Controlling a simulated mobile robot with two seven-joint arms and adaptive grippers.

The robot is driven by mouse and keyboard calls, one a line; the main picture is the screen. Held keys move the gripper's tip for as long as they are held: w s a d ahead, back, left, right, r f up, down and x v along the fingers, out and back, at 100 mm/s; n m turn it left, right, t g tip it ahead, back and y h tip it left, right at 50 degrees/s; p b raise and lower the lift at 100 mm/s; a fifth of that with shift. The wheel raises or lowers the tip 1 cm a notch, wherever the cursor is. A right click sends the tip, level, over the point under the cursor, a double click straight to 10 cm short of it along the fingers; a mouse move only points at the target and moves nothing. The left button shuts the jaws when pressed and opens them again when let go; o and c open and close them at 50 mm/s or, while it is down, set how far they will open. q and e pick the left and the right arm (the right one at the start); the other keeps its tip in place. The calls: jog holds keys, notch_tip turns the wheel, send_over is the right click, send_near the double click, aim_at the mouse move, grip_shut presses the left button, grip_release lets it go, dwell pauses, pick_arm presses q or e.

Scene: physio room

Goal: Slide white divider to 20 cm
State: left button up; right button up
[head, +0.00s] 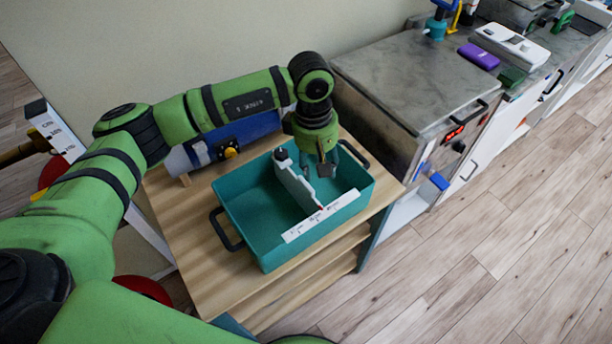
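A teal tray (245,222) with black side handles stands on a wooden shelf unit. The white divider (296,184) stands upright inside it, running from the back wall to the front wall. A white scale strip (330,213) lies along the front rim; its figures are too small to read. A small red mark shows where the divider meets the strip. My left gripper (326,168) points down into the tray, at the divider's right side near the back. Its fingers are small and partly overlap, so contact and opening are unclear. My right gripper is out of view.
A blue-grey cylinder (235,135) lies behind the tray, beneath my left forearm. A metal-topped cabinet (415,75) stands close on the right, with a purple box (478,56) beyond. The tray floor left of the divider is clear.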

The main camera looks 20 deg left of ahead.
pick_arm(q)
jog(key=shift+a+f+y, duration=0.15)
jog(key=shift+a+y, duration=0.15)
jog(key=shift+a, duration=0.25)
jog(key=shift+a+f+y, duration=0.15)
jog(key=shift+a+y, duration=0.15)
jog(key=shift+a, duration=0.2)
notch_tip(320, 180, down, 6)
jog(key=p, duration=0.2)
jog(key=shift+s+r+p, duration=0.1)
jog(key=shift+r+p, duration=0.05)
jog(key=shift+p, duration=0.2)
jog(key=shift+f, duration=0.5)
grip_shut()
